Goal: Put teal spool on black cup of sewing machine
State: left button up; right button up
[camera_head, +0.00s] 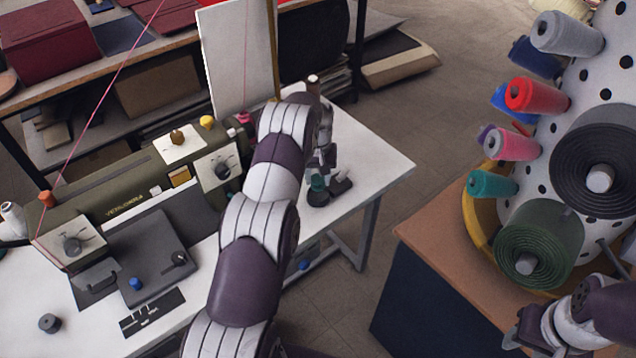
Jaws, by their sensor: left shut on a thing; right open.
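My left arm reaches across the middle of the view to the white sewing table. My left gripper (322,186) is low over the table's right part, shut on a dark teal spool (318,184). The spool appears upright, with a dark base under it; I cannot tell whether that base is a black cup or a finger. The olive sewing machine (125,205) stands left of my arm, which hides part of its right side. Another teal spool (492,184) sits on the pegboard rack. My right gripper (512,338) is open at the lower right, partly cut off.
The rack (575,110) holds grey, red, pink and other spools, with large dark and green rolls. A brown-topped cabinet (430,245) stands below it. A small dark cylinder (49,323) lies on the table's left. The table's right corner (385,165) is clear.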

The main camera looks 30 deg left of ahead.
aim_at(318, 179)
pick_arm(q)
jog(key=f, duration=0.2)
jog(key=shift+s+d+f+p, duration=0.1)
jog(key=shift+s+f+p, duration=0.1)
jog(key=shift+f+p, duration=0.15)
jog(key=shift+w+f, duration=0.15)
jog(key=shift+f, duration=0.25)
jog(key=shift+f, duration=0.1)
jog(key=o, duration=0.6)
jog(key=shift+b, duration=0.3)
jog(key=o, duration=0.4)
